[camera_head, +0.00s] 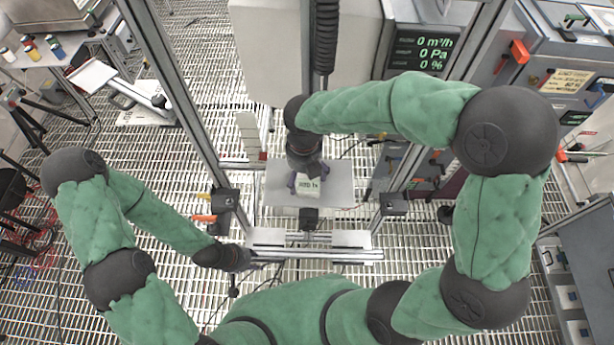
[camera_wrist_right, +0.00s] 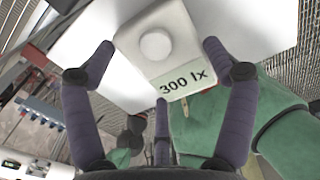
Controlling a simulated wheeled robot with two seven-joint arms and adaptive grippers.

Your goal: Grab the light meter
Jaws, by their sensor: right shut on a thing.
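The light meter (camera_head: 308,187) is a small pale box on the light plate in the middle of the head view. In the right wrist view the light meter (camera_wrist_right: 174,66) shows a round white dome and a display reading 300 lx. My right gripper (camera_head: 306,179) comes down over it from above. Its purple fingers stand on both sides of the meter in the wrist view (camera_wrist_right: 158,58), with another finger below, and it is shut on the meter. My left gripper (camera_head: 250,262) is low at the left, beside the frame's lower bar; its fingers are too small and dark to read.
The light plate (camera_head: 338,194) sits inside a metal frame with uprights (camera_head: 172,75) on both sides. A monitor (camera_head: 422,50) and a grey cabinet (camera_head: 560,60) stand at the back right. A side table with bottles (camera_head: 52,45) is at the far left. The floor is grating.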

